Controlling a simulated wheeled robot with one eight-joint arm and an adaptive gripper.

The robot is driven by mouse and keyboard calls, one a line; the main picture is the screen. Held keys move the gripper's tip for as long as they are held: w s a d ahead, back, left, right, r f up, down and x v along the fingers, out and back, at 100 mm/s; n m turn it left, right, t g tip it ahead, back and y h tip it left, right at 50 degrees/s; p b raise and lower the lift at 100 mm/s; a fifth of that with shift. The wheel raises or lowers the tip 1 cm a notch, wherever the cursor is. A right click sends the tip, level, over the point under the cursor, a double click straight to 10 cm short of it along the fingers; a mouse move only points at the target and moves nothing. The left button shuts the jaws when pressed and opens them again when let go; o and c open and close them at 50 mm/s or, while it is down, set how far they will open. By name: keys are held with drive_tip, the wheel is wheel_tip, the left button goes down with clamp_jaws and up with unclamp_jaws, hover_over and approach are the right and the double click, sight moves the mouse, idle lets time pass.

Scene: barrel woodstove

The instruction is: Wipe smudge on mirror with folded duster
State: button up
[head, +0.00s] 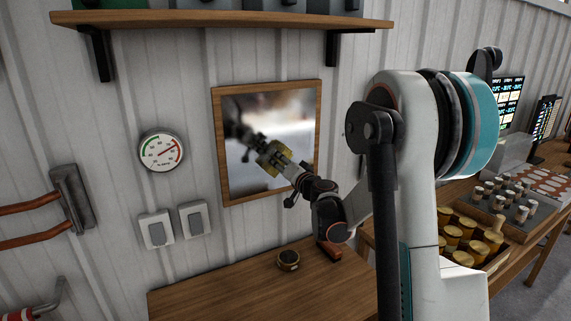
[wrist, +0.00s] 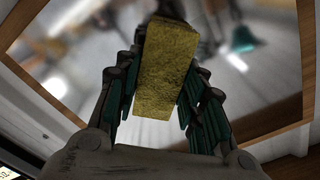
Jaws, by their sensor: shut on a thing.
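The mirror (head: 305,115) hangs on the wall in a square wooden frame, and its glass fills much of the wrist view (wrist: 272,75). My gripper (head: 280,164) is shut on the folded duster (wrist: 165,70), a yellow-brown block gripped between dark green finger pads. In the head view the duster (head: 271,158) is in front of the middle of the glass, close to it. I cannot tell whether it touches. My arm's dark reflection shows to its left. I cannot make out a distinct smudge among the blurred reflections; the duster and gripper hide part of the glass.
A wooden shelf (head: 220,20) juts out above the mirror. A round dial gauge (head: 161,151) and two switches (head: 174,225) are on the wall to the left. Below, a wooden table (head: 225,293) carries a small round tin (head: 288,260). A tray of jars (head: 470,237) stands at right.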

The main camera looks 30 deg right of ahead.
drive_tip(key=shift+a+b, duration=0.35)
drive_tip(key=shift+a, duration=2.8)
drive_tip(key=shift+d+r+p, duration=0.1)
drive_tip(key=shift+r+p, duration=0.5)
drive_tip(key=shift+r, duration=0.45)
drive_tip(key=d+b, duration=0.1)
drive_tip(key=d, duration=1.1)
drive_tip(key=shift+s+f, duration=0.1)
drive_tip(key=s, duration=0.6)
drive_tip(key=shift+b, duration=0.4)
drive_tip(key=shift+s, duration=1.5)
